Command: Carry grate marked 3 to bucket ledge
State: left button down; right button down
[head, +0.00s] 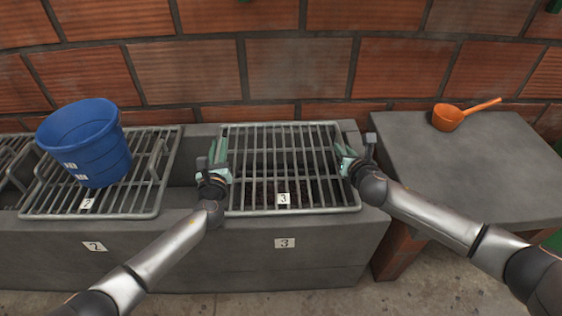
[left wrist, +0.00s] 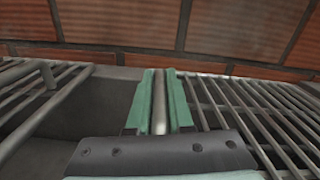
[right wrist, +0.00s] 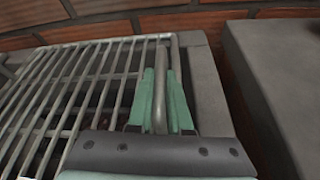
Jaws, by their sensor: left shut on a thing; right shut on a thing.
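The grate marked 3 (head: 300,209) is a grey metal rack of parallel bars. It lies over the trough compartment labelled 3 (head: 284,243), with dark material visible below its bars. My left gripper (head: 216,160) is shut on the grate's left side handle; the bar shows between its green fingers in the left wrist view (left wrist: 160,105). My right gripper (head: 347,160) is shut on the grate's right side handle, also seen in the right wrist view (right wrist: 160,100). The blue bucket (head: 86,140) stands upright on the grate marked 2 (head: 100,214), left of my left gripper. I cannot make out which surface is the bucket ledge.
A grey slab (head: 470,175) on brick stands at the right, with an orange scoop (head: 447,118) near its back. A brick wall (head: 290,65) runs close behind the trough. The slab's front and middle are clear.

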dwell(0.7)
pick_arm(q)
jog(key=shift+w+r, duration=0.1)
jog(key=shift+r, duration=0.15)
pick_arm(e)
jog(key=shift+w+r, duration=0.15)
jog(key=shift+r, duration=0.1)
pick_arm(q)
jog(key=shift+r, duration=0.1)
pick_arm(e)
jog(key=shift+r, duration=0.1)
